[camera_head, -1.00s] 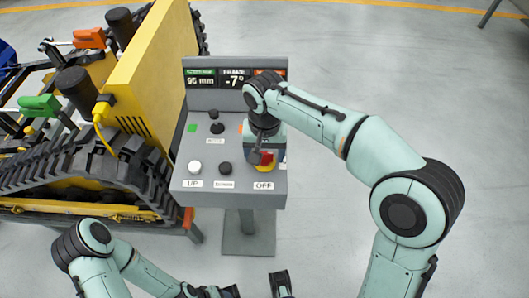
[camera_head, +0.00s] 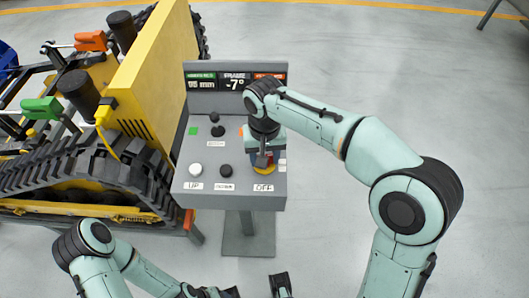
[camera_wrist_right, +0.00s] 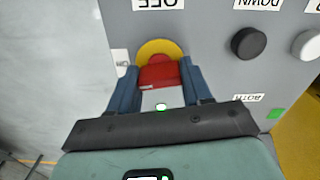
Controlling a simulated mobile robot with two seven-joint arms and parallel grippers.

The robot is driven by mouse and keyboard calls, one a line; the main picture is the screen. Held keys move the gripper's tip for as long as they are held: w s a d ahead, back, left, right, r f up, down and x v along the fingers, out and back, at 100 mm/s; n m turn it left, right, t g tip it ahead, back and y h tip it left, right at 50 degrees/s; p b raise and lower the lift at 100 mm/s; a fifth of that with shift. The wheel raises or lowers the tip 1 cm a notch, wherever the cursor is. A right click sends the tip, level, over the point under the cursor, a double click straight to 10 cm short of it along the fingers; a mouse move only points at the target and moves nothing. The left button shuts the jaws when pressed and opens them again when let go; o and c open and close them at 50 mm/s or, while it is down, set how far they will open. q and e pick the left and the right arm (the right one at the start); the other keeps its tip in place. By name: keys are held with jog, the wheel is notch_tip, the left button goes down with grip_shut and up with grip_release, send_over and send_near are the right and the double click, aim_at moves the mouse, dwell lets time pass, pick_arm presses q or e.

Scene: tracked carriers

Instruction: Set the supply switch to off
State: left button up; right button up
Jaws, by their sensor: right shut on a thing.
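The supply switch has a red handle (camera_wrist_right: 158,73) on a yellow disc (camera_wrist_right: 160,48) and stands at the front right of the grey control console (camera_head: 205,172). The yellow disc also shows in the head view (camera_head: 264,170), above the OFF label (camera_head: 264,188). My right gripper (camera_head: 264,160) reaches down over the switch and hides most of the handle. In the right wrist view its blue fingers (camera_wrist_right: 159,84) are on both sides of the red handle, shut on it. My left gripper (camera_head: 256,290) is at the bottom edge, partly cut off, fingers apart and empty.
A white button (camera_head: 195,169) and a black button (camera_head: 226,170) sit left of the switch. A joystick (camera_head: 217,128) and a green square are behind them. A display (camera_head: 235,80) reads 95 mm and -7°.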

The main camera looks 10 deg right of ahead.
jog(key=n+p, duration=0.2)
jog(key=n, duration=0.1)
jog(key=shift+r+n, duration=0.15)
jog(key=shift+n, duration=0.15)
jog(key=n+p, duration=0.2)
jog(key=n, duration=0.2)
jog(key=shift+n, duration=0.3)
jog(key=n+p, duration=0.2)
jog(key=n, duration=0.2)
pick_arm(q)
jog(key=w+r+p, duration=0.1)
jog(key=w+r, duration=0.2)
jog(key=r, duration=0.5)
jog(key=shift+w+r+t, duration=0.3)
jog(key=shift+w, duration=0.1)
pick_arm(e)
jog(key=shift+n, duration=1.8)
pick_arm(q)
jog(key=shift+p, duration=0.3)
pick_arm(e)
jog(key=o, duration=1.1)
jog(key=shift+c, duration=0.2)
